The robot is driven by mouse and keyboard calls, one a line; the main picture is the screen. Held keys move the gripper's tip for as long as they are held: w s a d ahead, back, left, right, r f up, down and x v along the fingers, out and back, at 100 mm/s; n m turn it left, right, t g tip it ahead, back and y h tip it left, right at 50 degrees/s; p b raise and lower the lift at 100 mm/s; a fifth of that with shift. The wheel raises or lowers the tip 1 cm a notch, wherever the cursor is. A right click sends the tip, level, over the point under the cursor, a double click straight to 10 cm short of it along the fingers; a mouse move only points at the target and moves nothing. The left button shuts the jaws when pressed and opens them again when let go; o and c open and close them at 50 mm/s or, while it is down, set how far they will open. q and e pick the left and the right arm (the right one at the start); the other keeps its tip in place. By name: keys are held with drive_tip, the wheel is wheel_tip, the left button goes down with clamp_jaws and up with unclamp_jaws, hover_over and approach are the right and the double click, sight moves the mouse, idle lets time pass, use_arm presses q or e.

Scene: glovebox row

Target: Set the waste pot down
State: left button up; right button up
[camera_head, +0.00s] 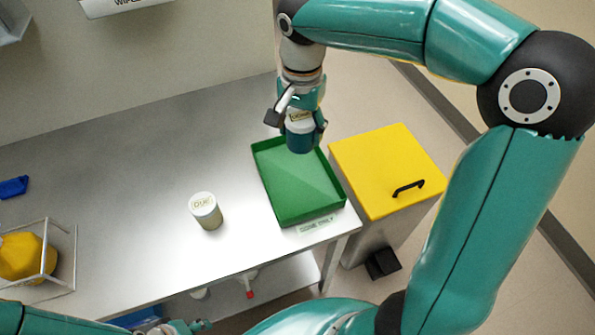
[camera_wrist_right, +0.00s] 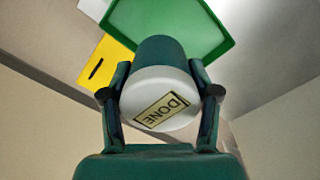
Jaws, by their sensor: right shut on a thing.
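My right gripper (camera_head: 303,132) is shut on the waste pot (camera_head: 299,143), which has a dark teal body. In the right wrist view the pot's white lid (camera_wrist_right: 160,98), labelled DONE, sits between the two fingers (camera_wrist_right: 160,95). In the head view the pot overlaps the far end of a green tray (camera_head: 297,186). The tray looks empty and also shows beyond the pot in the wrist view (camera_wrist_right: 222,50). I cannot tell how far the pot's base is above it. A small part of my left gripper (camera_head: 190,326) shows at the bottom edge; its jaws are unclear.
The tray lies at the right end of the grey bench (camera_head: 130,190). A white-lidded pot (camera_head: 206,211) stands left of it. A yellow-lidded bin (camera_head: 385,165) is to the right. A yellow vessel in a frame (camera_head: 25,255) and a blue item (camera_head: 13,187) are at the left.

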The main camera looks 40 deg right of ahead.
wheel_tip(320, 180, down, 16)
drive_tip(key=shift+f+b, duration=0.15)
drive_tip(key=shift+b, duration=0.25)
drive_tip(key=shift+f, duration=0.2)
drive_tip(key=o, duration=1.3)
drive_tip(key=shift+r, duration=0.1)
